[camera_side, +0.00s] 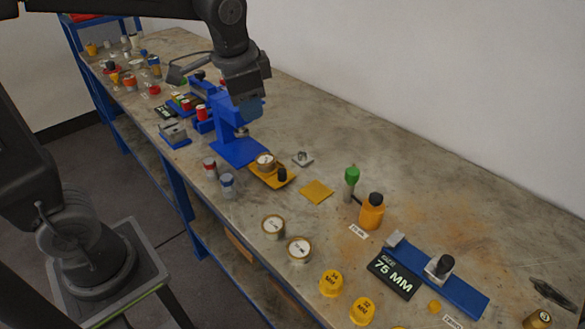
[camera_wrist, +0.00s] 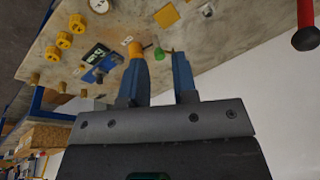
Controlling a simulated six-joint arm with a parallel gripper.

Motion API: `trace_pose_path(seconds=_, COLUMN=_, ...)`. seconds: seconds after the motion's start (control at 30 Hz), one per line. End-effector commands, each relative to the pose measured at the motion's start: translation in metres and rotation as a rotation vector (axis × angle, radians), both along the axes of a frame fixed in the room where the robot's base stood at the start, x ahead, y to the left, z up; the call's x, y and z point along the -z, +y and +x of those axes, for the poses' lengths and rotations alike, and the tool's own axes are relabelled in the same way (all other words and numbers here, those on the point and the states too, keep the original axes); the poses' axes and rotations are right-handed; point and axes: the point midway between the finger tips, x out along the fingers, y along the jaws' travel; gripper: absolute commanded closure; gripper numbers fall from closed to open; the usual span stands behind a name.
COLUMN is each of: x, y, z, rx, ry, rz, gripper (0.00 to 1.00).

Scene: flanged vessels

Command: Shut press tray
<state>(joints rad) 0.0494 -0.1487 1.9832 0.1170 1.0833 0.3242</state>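The blue press (camera_side: 229,128) stands on the bench, partly hidden behind my gripper. Its yellow tray (camera_side: 288,184) sticks out at the front right of the blue base (camera_side: 238,152). A round brass vessel (camera_side: 265,160) and a black knob (camera_side: 282,174) are on the tray. My gripper (camera_side: 250,108) is above the press in the side view, apart from the tray. In the wrist view my blue fingers (camera_wrist: 161,62) are spread with nothing held between them. I cannot make out the tray in the wrist view.
A yellow square (camera_side: 316,191), green-topped post (camera_side: 352,176) and orange bottle (camera_side: 371,212) stand to the right. A red handle with a dark end (camera_wrist: 305,25) shows in the wrist view.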

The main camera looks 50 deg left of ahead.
Motion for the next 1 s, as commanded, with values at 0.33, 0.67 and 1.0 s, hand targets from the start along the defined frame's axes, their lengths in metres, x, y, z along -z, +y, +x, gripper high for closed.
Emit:
trace_pose_path(seconds=0.33, x=0.066, y=-0.008, z=0.116, rx=0.322, ry=0.268, rz=0.152, gripper=1.00)
trace_pose_path(seconds=0.67, x=0.160, y=-0.016, z=0.181, rx=0.575, ry=0.484, rz=0.239, gripper=1.00)
trace_pose_path(seconds=1.0, x=0.194, y=-0.013, z=0.188, rx=0.630, ry=0.535, rz=0.254, gripper=1.00)
